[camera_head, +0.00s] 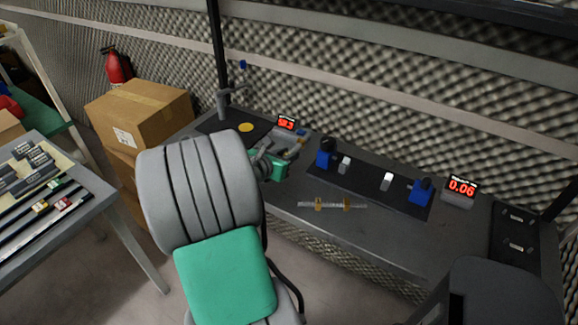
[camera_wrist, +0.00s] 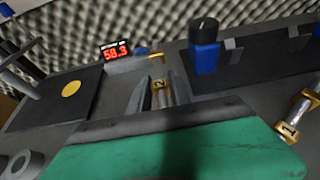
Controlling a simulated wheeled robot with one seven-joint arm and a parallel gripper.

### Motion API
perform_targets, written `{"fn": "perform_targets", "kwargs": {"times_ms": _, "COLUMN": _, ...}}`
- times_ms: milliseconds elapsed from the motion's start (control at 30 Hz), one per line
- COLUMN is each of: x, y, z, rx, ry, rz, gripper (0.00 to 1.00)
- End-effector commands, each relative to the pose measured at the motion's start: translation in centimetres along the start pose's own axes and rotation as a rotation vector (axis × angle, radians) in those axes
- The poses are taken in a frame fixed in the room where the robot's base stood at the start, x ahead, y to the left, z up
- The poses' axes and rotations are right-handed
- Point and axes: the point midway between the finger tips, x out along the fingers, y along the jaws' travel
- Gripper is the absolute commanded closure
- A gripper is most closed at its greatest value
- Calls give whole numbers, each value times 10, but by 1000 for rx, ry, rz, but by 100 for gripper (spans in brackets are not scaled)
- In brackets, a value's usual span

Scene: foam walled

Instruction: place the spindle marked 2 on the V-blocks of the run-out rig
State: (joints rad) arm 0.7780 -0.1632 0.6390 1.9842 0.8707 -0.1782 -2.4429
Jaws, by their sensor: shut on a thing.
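My gripper (camera_wrist: 163,88) is shut on the spindle marked 2 (camera_wrist: 160,97), a metal shaft with gold collars, one showing a 2. In the head view my gripper (camera_head: 266,156) is at the left part of the bench, left of the rig, and my arm and hand mostly hide the held spindle. The run-out rig (camera_head: 364,184) is a dark base with two pale V-blocks, left (camera_head: 344,164) and right (camera_head: 387,182), between blue end units. Both V-blocks are empty. In the wrist view the left V-block (camera_wrist: 234,50) stands beyond and right of my gripper.
The spindle marked 1 (camera_wrist: 291,122) lies on the bench before the rig, also in the head view (camera_head: 333,205). A 0.06 display (camera_head: 461,188) stands right of the rig. A black plate with a yellow disc (camera_head: 246,127) and a post stand left. Cardboard boxes (camera_head: 140,112) are at left.

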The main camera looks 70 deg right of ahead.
Motion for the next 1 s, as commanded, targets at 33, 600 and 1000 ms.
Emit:
{"fn": "perform_targets", "kwargs": {"times_ms": 33, "x": 5, "y": 0, "z": -2, "rx": 0, "ry": -1, "rz": -2, "gripper": 100}}
{"fn": "perform_targets", "kwargs": {"times_ms": 600, "x": 23, "y": 1, "z": -37, "rx": -1, "ry": 0, "rz": 1, "gripper": 76}}
{"fn": "perform_targets", "kwargs": {"times_ms": 1000, "x": 23, "y": 0, "z": -36, "rx": -1, "ry": 0, "rz": 1, "gripper": 55}}
